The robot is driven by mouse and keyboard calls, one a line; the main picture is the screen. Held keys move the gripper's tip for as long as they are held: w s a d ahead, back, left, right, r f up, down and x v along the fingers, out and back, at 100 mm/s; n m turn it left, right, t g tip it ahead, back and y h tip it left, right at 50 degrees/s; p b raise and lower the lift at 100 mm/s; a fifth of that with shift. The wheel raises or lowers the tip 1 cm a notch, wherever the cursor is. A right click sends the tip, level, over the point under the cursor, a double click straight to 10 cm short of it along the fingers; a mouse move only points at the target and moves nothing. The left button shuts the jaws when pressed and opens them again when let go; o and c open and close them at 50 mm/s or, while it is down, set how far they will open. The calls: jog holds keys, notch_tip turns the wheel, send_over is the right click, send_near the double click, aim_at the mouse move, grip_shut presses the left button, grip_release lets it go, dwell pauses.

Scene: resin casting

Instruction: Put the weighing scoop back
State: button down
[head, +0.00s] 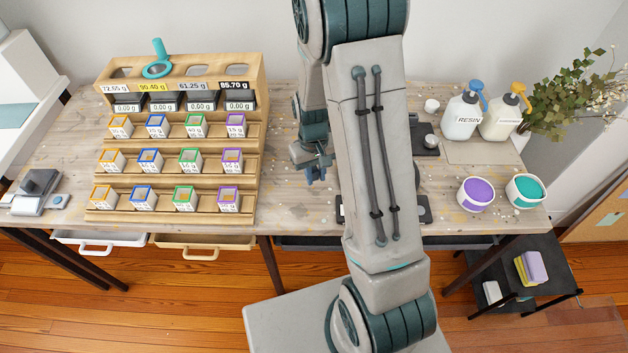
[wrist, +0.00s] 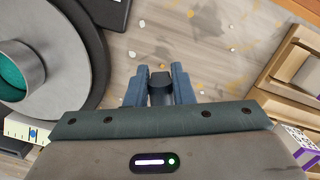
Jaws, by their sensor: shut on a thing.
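My gripper (head: 317,172) points down over the table, just right of the wooden rack. In the wrist view its blue-grey fingers (wrist: 160,88) are shut on a small dark grey piece (wrist: 160,87). Only a short part of this piece shows, and I cannot tell whether it is the weighing scoop. A teal scoop-like thing (head: 157,68) with a round bowl and an upright handle is on the rack's top board, above the yellow 90.40 g label. My gripper is apart from it, to its right and lower in the head view.
The rack (head: 262,85) holds several coloured-rim boxes. My arm hides the table's middle. A large grey round body (wrist: 75,60) with a teal centre is left of my fingers in the wrist view. Resin bottles (head: 462,118), a purple tub (head: 476,195) and a teal tub (head: 525,190) stand right.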

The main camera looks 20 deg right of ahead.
aim_at(314, 191)
jog(key=shift+w+a+f, duration=0.1)
jog(key=shift+a+f, duration=0.05)
jog(key=shift+f, duration=1.95)
jog(key=shift+f, duration=0.25)
jog(key=c, duration=1.3)
grip_release()
jog(key=shift+o, duration=0.2)
jog(key=shift+r, duration=0.1)
